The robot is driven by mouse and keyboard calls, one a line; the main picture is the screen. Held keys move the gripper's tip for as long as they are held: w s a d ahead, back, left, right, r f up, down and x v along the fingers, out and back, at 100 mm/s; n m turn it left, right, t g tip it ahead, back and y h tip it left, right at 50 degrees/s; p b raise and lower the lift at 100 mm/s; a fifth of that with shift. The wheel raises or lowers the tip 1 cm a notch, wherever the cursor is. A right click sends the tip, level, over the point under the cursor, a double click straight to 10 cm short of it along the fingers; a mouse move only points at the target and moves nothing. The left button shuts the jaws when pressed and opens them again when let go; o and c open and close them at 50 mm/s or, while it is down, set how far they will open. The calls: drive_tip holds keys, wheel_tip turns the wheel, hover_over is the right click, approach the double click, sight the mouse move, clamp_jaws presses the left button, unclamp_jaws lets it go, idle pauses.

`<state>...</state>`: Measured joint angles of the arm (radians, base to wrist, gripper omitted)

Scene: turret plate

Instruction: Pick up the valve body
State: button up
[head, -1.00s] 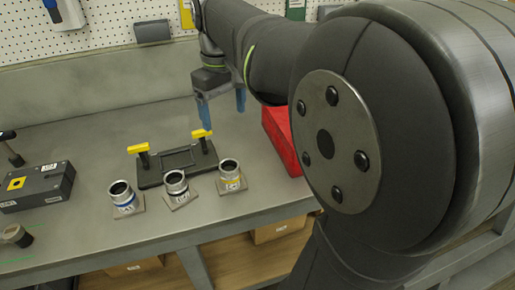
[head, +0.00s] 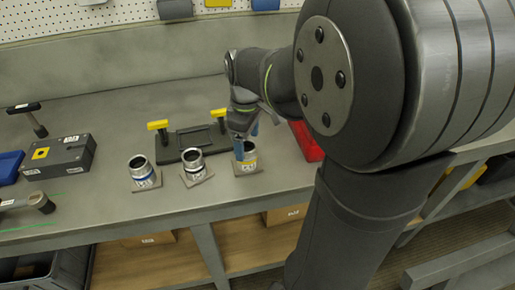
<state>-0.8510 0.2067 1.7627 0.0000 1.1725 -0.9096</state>
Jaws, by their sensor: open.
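Three short silver cylinders with open tops stand on square plates on the bench; I cannot tell which one the task calls the valve body. The left cylinder has a blue band (head: 141,169), the middle one a dark band (head: 193,162), and the right one a yellow band (head: 247,164). My gripper (head: 246,142) has blue fingers, is open and points down at the right cylinder. One finger overlaps its upper left side and partly hides its rim. I cannot tell whether the fingers touch it.
A dark fixture (head: 190,141) with two yellow-handled clamps stands just behind the cylinders. A red bin (head: 307,142) lies right of my gripper, partly behind my arm. A dark grey box (head: 60,155) with a yellow square sits at left. The bench's front edge (head: 200,214) is close to the cylinders.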

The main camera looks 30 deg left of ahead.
sight(247, 154)
drive_tip(key=shift+w+a+f, duration=0.15)
drive_tip(key=shift+f, duration=1.5)
drive_tip(key=shift+w+a+f, duration=0.1)
drive_tip(key=shift+a+f, duration=0.05)
drive_tip(key=shift+f, duration=1.5)
drive_tip(key=c, duration=1.5)
drive_tip(key=shift+r, duration=0.1)
